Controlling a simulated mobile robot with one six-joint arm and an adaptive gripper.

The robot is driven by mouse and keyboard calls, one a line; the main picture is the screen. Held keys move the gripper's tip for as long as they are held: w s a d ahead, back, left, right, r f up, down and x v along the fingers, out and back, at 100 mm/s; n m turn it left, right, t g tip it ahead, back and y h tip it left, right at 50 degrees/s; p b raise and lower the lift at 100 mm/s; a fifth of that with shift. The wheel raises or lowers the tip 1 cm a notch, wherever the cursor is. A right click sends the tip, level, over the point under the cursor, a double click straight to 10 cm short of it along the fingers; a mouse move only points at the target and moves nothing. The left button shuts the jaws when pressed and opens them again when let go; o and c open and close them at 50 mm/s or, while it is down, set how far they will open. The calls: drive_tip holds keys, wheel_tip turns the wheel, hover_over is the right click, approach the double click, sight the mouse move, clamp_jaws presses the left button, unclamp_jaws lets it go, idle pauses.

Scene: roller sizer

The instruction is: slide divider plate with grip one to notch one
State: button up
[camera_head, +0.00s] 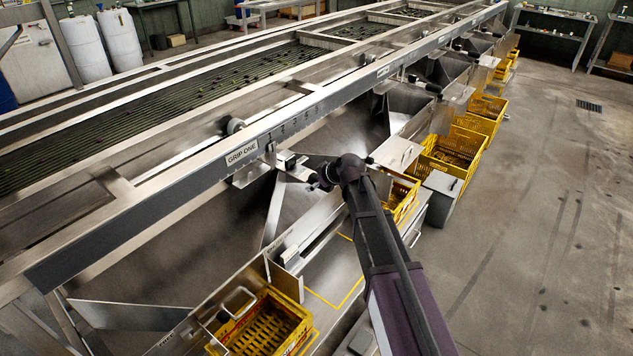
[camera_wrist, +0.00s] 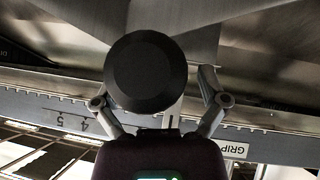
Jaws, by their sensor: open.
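The rail carries a "GRIP ONE" label (camera_head: 241,154) and a row of numbered marks (camera_head: 290,124) to its right. In the wrist view the rail appears upside down, with marks 4 and 5 (camera_wrist: 72,121) at left and part of the label (camera_wrist: 234,149) at right. A black round grip knob (camera_wrist: 146,73) fills the middle of the wrist view. My gripper (camera_wrist: 158,72) is open, with one finger on each side of the knob; I cannot tell whether they touch it. A narrow metal plate (camera_head: 273,212) slants below the rail; whether it joins the knob is hidden.
Yellow crates (camera_head: 262,327) stand in a line along the machine's right side, with metal bins (camera_head: 441,192) between them. Other dark knobs (camera_head: 435,87) sit farther along the rail. The concrete floor (camera_head: 540,220) at right is clear.

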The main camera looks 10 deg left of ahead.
drive_tip(key=shift+w, duration=0.1)
drive_tip(key=w+d, duration=0.6)
drive_tip(key=w, duration=0.5)
drive_tip(key=p+v, duration=1)
drive_tip(key=v, duration=0.5)
drive_tip(key=s+d+f+m+g+h+p, duration=0.1)
drive_tip(key=s+d+m, duration=0.3)
drive_tip(key=s, duration=0.7)
drive_tip(key=s+d+m+g+h+p, duration=0.3)
drive_tip(key=s+d+m+h, duration=0.1)
drive_tip(key=s, duration=0.7)
drive_tip(key=shift+s+d+f+m, duration=0.35)
drive_tip(key=shift+d+m, duration=0.25)
drive_tip(key=shift+d, duration=0.3)
drive_tip(key=s+d+m+g+h, duration=0.2)
drive_tip(key=s+d+m, duration=0.1)
drive_tip(key=s, duration=0.5)
drive_tip(key=shift+d+f+m, duration=0.2)
drive_tip(key=shift+d+m, duration=0.1)
drive_tip(key=shift+d, duration=0.15)
